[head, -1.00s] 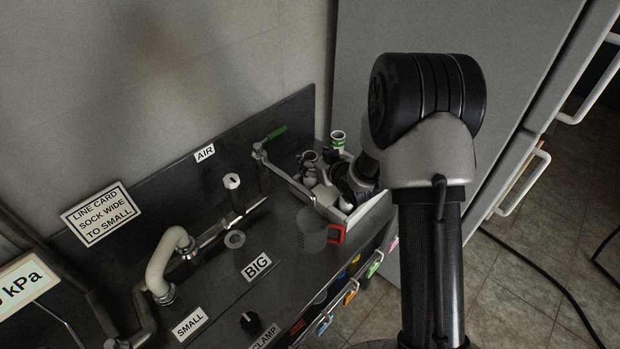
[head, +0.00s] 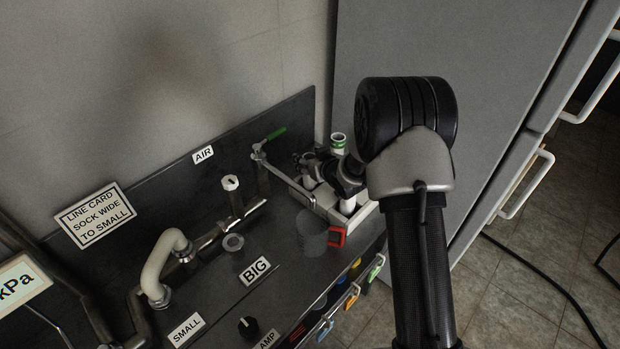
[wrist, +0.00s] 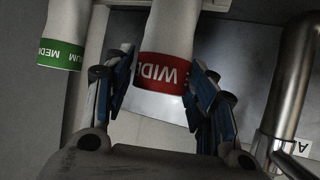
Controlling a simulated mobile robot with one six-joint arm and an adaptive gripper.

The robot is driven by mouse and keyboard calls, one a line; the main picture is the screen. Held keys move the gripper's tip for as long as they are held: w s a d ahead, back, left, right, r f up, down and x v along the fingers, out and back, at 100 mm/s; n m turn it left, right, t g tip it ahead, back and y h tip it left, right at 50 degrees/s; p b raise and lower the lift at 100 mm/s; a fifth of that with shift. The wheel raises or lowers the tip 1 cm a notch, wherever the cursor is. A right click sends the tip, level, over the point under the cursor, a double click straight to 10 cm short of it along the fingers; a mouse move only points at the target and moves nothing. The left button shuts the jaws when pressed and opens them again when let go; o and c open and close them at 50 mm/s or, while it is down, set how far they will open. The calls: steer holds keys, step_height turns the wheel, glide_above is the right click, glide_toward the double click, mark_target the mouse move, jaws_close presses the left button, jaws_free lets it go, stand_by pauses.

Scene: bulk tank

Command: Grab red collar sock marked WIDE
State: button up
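The white sock with the red collar marked WIDE (wrist: 164,72) is in the middle of the wrist view. My gripper (wrist: 163,75) is open, with one blue-padded finger on each side of the red collar. The fingers look close to the collar; I cannot tell whether they touch it. In the head view my gripper (head: 325,165) is over the white tray (head: 362,214), partly hidden by my own arm. The red-collared sock is not clearly visible there.
A sock with a green collar marked MEDIUM (wrist: 61,52) is just left of my gripper in the wrist view. A metal pipe (wrist: 290,80) stands close on the right. In the head view a clear jug with a red handle (head: 313,232) is in front of the tray.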

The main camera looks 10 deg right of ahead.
steer(key=c, duration=0.8)
steer(key=shift+c, duration=0.2)
steer(key=shift+r, duration=0.1)
